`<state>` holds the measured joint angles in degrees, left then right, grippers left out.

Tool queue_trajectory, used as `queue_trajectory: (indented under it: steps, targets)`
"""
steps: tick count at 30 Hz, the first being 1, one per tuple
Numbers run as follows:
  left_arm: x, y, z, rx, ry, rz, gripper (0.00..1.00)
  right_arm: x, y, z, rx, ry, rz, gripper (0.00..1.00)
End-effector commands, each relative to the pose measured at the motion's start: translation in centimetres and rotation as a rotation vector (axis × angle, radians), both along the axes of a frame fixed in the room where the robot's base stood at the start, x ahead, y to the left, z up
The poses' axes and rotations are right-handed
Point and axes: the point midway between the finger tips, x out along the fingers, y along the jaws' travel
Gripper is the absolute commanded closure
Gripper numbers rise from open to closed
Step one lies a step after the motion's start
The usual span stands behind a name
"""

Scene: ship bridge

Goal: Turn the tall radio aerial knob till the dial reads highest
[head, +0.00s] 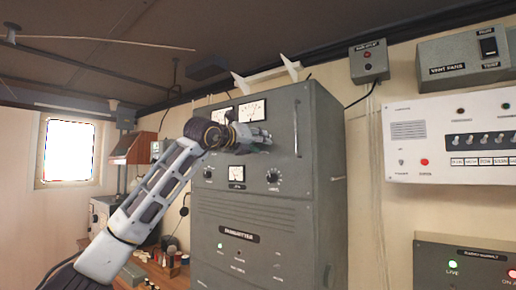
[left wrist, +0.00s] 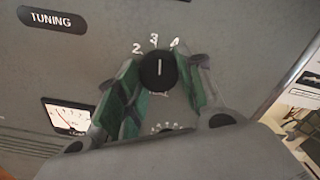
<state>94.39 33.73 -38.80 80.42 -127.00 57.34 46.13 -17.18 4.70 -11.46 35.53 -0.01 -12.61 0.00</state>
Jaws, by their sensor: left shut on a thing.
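The tall radio (head: 262,220) is a grey cabinet in the middle of the head view, with meters and knobs on its front. My left gripper (head: 262,138) is at its upper front and hides part of the panel. In the left wrist view, my left gripper's green-padded fingers (left wrist: 158,88) are shut on a black knob (left wrist: 158,70). Its white mark points up, near the 3. Its label below is partly hidden, so I cannot read it fully. A small meter dial (left wrist: 68,116) with a red needle is at lower left; its reading is unclear. My right gripper is out of view.
Two meters (head: 252,111) sit at the cabinet's top. A small meter (head: 237,173) and a right-hand knob (head: 273,176) are lower down. A TUNING plate (left wrist: 50,19) is left of the held knob. A white switch panel (head: 450,136) is on the right wall.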

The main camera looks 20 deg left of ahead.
Motion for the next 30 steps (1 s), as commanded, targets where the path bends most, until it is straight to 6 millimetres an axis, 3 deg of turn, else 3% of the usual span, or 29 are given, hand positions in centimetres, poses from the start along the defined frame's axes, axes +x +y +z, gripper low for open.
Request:
queue_trajectory:
  steps: [10, 28, 29, 30]
  targets:
    - [0.0, 0.0, -0.1, -0.142, 0.050, 0.001, 0.87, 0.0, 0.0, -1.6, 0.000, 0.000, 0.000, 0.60]
    - [0.0, 0.1, 0.1, -0.187, 0.066, 0.002, 0.87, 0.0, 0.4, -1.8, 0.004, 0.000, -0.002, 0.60]
    - [0.0, 0.1, 0.1, -0.187, 0.065, 0.002, 0.61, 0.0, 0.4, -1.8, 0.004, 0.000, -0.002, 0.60]
    - [0.0, 0.1, 0.1, -0.187, 0.065, 0.002, 0.56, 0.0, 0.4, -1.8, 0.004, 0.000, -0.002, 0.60]
